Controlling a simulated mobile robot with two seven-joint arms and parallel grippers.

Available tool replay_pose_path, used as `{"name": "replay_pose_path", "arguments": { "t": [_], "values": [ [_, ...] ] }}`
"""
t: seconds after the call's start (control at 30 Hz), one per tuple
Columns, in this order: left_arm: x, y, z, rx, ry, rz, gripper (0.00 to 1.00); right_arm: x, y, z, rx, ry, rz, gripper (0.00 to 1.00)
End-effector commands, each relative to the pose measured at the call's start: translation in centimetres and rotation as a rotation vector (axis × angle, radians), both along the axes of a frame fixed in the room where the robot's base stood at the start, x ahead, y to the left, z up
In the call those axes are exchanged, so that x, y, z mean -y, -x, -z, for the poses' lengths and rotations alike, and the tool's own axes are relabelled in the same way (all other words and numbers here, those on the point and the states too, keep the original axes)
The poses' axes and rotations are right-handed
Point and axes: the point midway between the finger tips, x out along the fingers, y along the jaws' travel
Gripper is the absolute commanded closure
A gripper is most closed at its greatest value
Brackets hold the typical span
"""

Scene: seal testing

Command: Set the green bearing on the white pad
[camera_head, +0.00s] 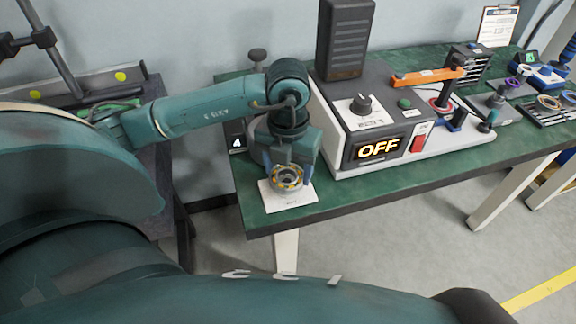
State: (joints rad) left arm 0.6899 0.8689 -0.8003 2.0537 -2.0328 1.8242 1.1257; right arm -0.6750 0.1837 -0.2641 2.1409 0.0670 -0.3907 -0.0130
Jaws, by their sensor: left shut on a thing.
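The white pad (289,203) lies near the front left corner of the green tabletop. A round bearing (287,178), a grey ring with yellow-orange parts, is at the pad's back edge in this view. I cannot make out green on it. My left gripper (288,171) points down and is shut on this bearing. I cannot tell whether the bearing touches the pad or is slightly above it. The gripper and bearing hide the back of the pad. My right gripper is not in view.
A testing machine (340,122) with a lit OFF display (379,149) and red switch (419,143) stands just right of my left gripper. An orange-handled lever (427,76) is on it. Further right are a tray of rings (550,112) and a clipboard (497,26). The table's front edge is close to the pad.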

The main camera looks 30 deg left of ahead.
Motion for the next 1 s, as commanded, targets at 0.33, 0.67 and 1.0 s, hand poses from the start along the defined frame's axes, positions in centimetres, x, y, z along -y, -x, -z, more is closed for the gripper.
{"name": "replay_pose_path", "arguments": {
  "t": [0.33,0.67,1.0],
  "values": [
    [-0.01,-0.04,0.66,0.001,0.001,0.000,0.69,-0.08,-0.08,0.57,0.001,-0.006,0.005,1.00],
    [-0.01,-0.04,0.68,0.002,0.001,0.000,0.69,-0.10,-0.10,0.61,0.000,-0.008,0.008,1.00],
    [0.00,-0.02,0.71,0.001,0.000,0.000,0.13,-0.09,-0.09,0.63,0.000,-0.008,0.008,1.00]
  ]
}}
